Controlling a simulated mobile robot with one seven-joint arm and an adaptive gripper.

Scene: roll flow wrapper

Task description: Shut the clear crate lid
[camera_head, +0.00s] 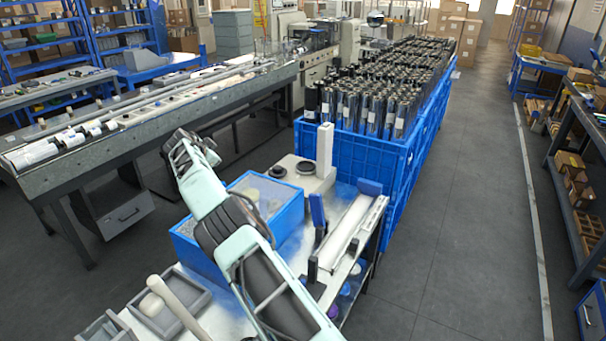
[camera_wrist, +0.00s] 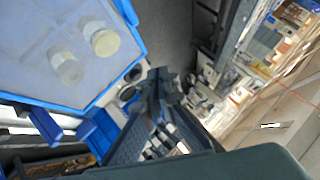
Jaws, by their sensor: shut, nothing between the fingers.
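A blue crate (camera_head: 200,258) stands on the metal bench, left of a white machine. A pale, hazy surface, which may be the clear lid (camera_head: 262,188), shows within its rim. My arm crosses in front and hides much of it. In the wrist view the crate's blue rim (camera_wrist: 127,12) frames a hazy surface with two round pale things showing. I cannot tell whether the lid lies fully down. My gripper (camera_head: 188,142), at the far end of my arm, looks above and beyond the crate's left side. It is shut and empty; its fingertips are hard to make out.
A white machine with a post (camera_head: 325,150) stands just behind the crate. A white sloped tray (camera_head: 350,225) is to the right. Grey bins (camera_head: 183,300) and a pale roller (camera_head: 176,308) lie in front. Large blue crates (camera_head: 375,155) of dark rolls stand behind. The right floor is clear.

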